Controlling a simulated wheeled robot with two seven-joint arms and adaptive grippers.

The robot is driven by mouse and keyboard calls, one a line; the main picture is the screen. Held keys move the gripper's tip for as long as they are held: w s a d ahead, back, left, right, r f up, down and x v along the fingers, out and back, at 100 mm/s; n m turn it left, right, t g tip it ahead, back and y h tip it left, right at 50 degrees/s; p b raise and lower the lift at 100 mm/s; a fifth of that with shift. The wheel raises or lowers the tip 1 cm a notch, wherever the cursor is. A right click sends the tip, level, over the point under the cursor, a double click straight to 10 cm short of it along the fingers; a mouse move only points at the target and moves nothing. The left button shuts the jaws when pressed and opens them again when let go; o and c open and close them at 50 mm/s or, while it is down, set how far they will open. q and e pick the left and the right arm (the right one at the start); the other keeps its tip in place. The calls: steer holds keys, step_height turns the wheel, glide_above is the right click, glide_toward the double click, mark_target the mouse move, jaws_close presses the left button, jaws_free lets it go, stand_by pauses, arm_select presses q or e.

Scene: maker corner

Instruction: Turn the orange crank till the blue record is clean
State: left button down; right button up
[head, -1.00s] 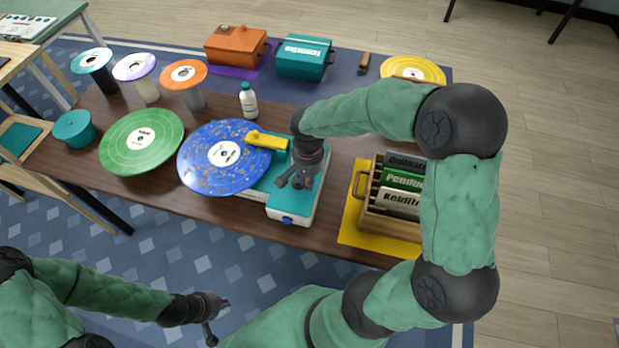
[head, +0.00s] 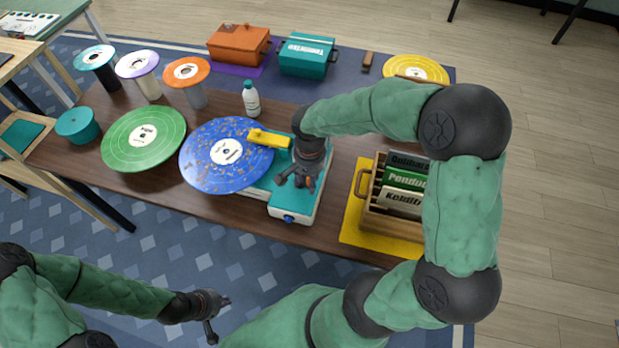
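The blue record (head: 210,165) lies on the teal and white machine (head: 293,205), its surface dotted with many brownish specks. A yellow arm (head: 268,138) reaches over its right edge. I cannot make out the orange crank; my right gripper and forearm cover part of the machine. My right gripper (head: 297,179) points down at the machine's top, right of the record; whether its fingers are apart or closed on something is unclear. My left gripper (head: 220,317) is open and empty, low in front of the table, away from the machine.
A green record (head: 143,155) lies left of the blue one. A white bottle (head: 251,99) stands behind it. A wooden crate of records (head: 365,207) sits on a yellow mat to the right. Orange (head: 237,46) and teal (head: 307,58) boxes stand at the back.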

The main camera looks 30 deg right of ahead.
step_height(320, 180, up, 12)
stand_by(0.6)
stand_by(1.0)
step_height(320, 180, down, 12)
steer(key=n+b, duration=0.2)
steer(key=n, duration=1.9)
steer(key=shift+d+n, duration=0.1)
steer(key=shift+n, duration=0.3)
